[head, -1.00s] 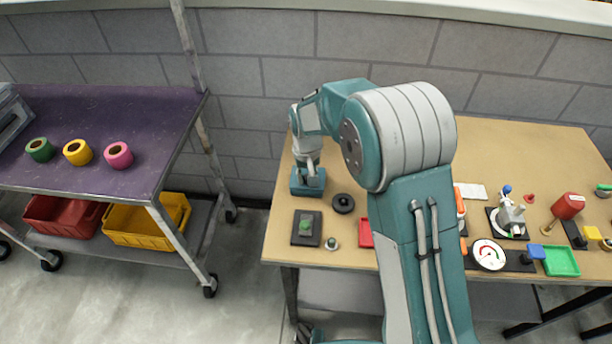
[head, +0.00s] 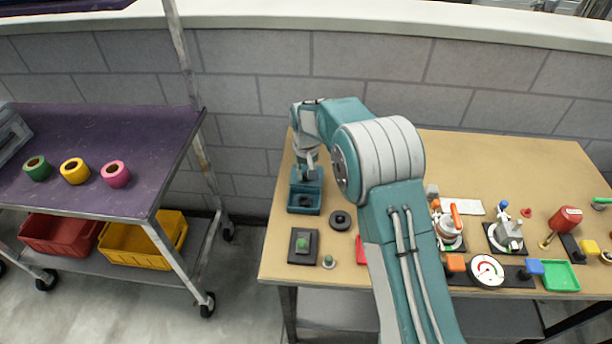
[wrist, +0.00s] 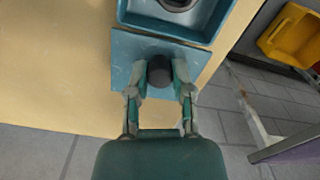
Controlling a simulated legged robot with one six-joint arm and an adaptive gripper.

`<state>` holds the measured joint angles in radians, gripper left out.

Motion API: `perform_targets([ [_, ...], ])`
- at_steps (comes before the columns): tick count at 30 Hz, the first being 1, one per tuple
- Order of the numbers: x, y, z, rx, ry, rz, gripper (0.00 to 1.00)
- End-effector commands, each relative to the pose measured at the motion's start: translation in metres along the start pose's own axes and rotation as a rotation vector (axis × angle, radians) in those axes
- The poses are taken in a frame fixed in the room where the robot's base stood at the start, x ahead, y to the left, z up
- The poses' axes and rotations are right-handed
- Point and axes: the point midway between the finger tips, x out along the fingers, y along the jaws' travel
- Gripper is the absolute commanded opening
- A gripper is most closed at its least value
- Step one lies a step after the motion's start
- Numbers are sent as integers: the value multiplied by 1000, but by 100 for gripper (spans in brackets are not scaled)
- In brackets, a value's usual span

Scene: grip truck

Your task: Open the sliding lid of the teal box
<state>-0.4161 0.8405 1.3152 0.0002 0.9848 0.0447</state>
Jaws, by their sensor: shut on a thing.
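The teal box (head: 304,211) stands near the left edge of the wooden table, with its front part open and a dark hollow showing. In the wrist view the open box (wrist: 124,15) has a dark round thing with a pale rim inside, partly cut off by the picture edge. The teal lid (wrist: 125,62) is slid back off this opening. My gripper (wrist: 160,73) is shut on the lid's dark round knob (wrist: 159,66), one finger on each side. In the head view my gripper (head: 310,172) is over the back of the box and partly hides the lid.
A gauge (head: 487,271) and several fixtures stand to the right. A purple-topped cart (head: 110,190) is across a gap on the left. The table's back middle is clear.

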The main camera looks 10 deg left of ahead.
Motion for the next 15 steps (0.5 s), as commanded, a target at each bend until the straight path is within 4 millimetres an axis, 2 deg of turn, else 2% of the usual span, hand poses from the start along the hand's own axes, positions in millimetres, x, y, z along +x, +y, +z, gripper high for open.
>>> perform_targets([
  [4,4,-2,2,-1,-6,-2,0],
  [5,4,-2,2,-1,-6,-2,43],
  [6,4,-2,2,-1,-6,-2,61],
  [7,4,-2,2,-1,-6,-1,64],
  [15,1,0,2,0,-2,-1,64],
])
